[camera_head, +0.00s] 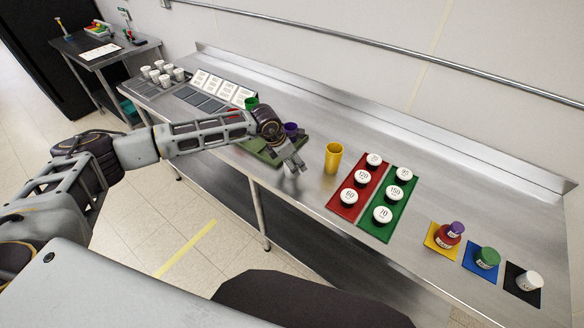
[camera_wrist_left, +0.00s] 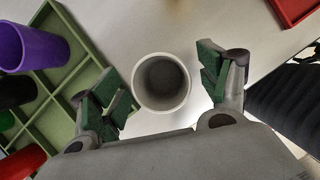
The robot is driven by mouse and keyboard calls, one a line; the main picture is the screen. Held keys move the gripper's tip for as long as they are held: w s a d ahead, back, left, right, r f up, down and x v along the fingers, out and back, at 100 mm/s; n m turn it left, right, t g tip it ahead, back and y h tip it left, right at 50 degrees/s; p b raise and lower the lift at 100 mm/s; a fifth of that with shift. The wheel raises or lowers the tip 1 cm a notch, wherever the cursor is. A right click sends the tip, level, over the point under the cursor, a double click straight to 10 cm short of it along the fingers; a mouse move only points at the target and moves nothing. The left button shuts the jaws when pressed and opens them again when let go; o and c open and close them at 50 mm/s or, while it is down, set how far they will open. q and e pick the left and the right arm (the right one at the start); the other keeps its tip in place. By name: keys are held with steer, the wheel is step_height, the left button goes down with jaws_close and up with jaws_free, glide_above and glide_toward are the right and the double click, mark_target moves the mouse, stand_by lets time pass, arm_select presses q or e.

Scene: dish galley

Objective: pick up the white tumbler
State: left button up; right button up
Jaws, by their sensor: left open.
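The white tumbler (camera_wrist_left: 162,84) stands upright in the left wrist view, seen from above into its empty inside. My left gripper (camera_head: 294,167) is open, with its fingers on either side of the tumbler. In the left wrist view my left gripper (camera_wrist_left: 163,90) shows dark green finger pads, with a gap on each side between pad and tumbler. In the head view I cannot make out the tumbler clearly; the gripper covers that place. My right gripper is not in view.
A green divided tray (camera_wrist_left: 92,75) with purple (camera_wrist_left: 35,45) and red (camera_wrist_left: 22,163) tumblers lies just left of the white one. A yellow tumbler (camera_head: 333,157) stands to the right. Red (camera_head: 343,208) and green (camera_head: 377,229) mats with white-topped items lie beyond it.

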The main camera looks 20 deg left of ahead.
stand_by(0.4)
arm_select(q)
steer(key=c, duration=1.1)
step_height(320, 180, up, 10)
steer(key=shift+r+b, duration=0.1)
steer(key=shift+b, duration=1.05)
